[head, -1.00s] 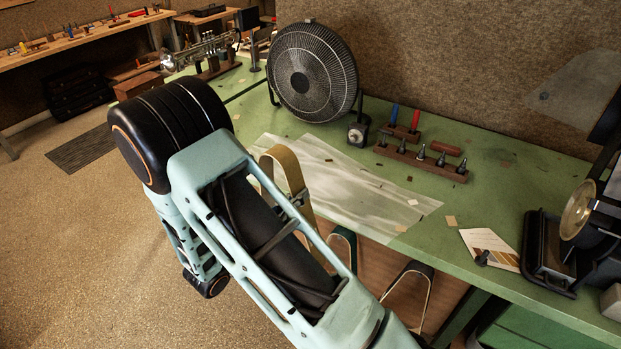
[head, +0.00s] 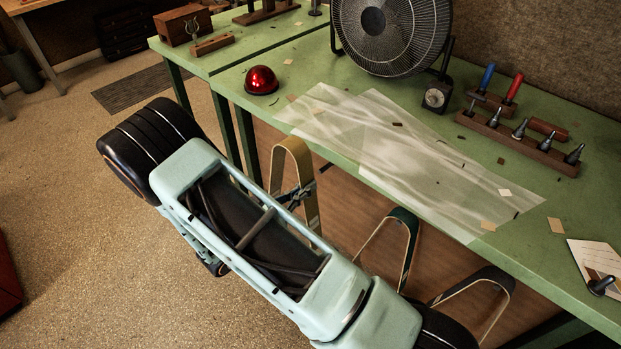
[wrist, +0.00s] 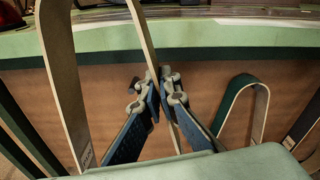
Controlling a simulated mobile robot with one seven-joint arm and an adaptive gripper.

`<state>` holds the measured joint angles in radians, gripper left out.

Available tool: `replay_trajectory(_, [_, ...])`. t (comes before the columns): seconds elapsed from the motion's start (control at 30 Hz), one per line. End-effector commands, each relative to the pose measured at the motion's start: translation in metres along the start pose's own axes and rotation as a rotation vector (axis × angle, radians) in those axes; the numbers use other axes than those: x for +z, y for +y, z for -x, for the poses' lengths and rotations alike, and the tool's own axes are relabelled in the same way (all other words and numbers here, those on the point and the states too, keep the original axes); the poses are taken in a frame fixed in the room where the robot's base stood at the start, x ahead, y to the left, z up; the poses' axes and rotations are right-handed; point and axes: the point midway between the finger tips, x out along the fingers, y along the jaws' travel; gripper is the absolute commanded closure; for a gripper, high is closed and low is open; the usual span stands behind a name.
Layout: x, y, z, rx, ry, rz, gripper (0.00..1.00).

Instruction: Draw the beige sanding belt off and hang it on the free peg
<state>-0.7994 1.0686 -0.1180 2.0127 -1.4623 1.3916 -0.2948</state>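The beige sanding belt (head: 310,208) is a tall open loop in front of the green bench's front edge. In the wrist view the beige belt (wrist: 64,85) looms large, its top out of frame. My gripper (head: 296,196) is partly hidden by my arm in the head view. In the wrist view my gripper's fingertips (wrist: 158,92) close from both sides on the belt's right run. A small dark peg (head: 326,168) seems to stick out just right of the belt. A green-topped belt (head: 412,232) and a black-topped belt (head: 500,283) hang further right.
On the bench (head: 370,187) lie translucent sheets (head: 400,150). Behind them stand a fan (head: 385,30), a dial gauge (head: 435,97) and a tool rack (head: 520,138). A red dome (head: 262,80) sits at the left. The floor left of the bench is open.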

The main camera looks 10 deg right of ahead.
Motion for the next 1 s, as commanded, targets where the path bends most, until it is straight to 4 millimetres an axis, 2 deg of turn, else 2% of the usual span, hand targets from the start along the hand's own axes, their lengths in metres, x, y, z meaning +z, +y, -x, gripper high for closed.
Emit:
replay_trajectory(0.03, [-0.027,0.008,0.000,0.001,0.000,-0.004,1.00])
replay_trajectory(0.1, [-0.047,0.014,0.001,0.000,0.003,-0.011,1.00])
replay_trajectory(0.3, [-0.103,0.031,0.004,-0.004,0.008,-0.031,1.00])
replay_trajectory(0.5, [-0.145,0.044,0.007,-0.006,0.011,-0.046,1.00])
replay_trajectory(0.7, [-0.163,0.050,0.009,-0.007,0.015,-0.054,1.00])
replay_trajectory(1.0, [-0.164,0.050,0.009,-0.007,0.015,-0.056,1.00])
